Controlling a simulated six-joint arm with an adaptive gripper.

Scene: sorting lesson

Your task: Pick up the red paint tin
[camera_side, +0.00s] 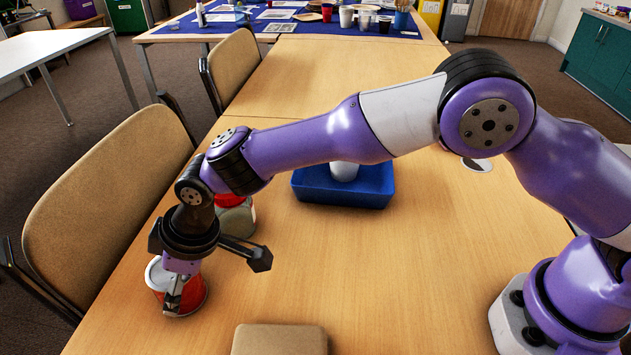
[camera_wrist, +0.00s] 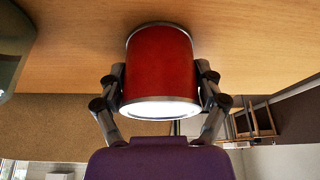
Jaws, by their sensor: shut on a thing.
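The red paint tin (camera_side: 192,296) is near the left edge of the wooden table in the side view, with a pale top. In the wrist view the red tin (camera_wrist: 160,65) sits between the two fingers, its metal rims and bright white end showing. My gripper (camera_side: 174,300) reaches down to it from above. In the wrist view my gripper (camera_wrist: 161,90) has one finger against each side of the tin and is shut on it. I cannot tell whether the tin is still touching the table.
A blue tray (camera_side: 315,193) with a white cup (camera_side: 344,172) stands behind my arm. A red-topped tin (camera_side: 236,217) stands just behind my gripper, partly hidden. A tan block (camera_side: 279,340) lies at the front edge. Chairs line the left side. The table's middle is clear.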

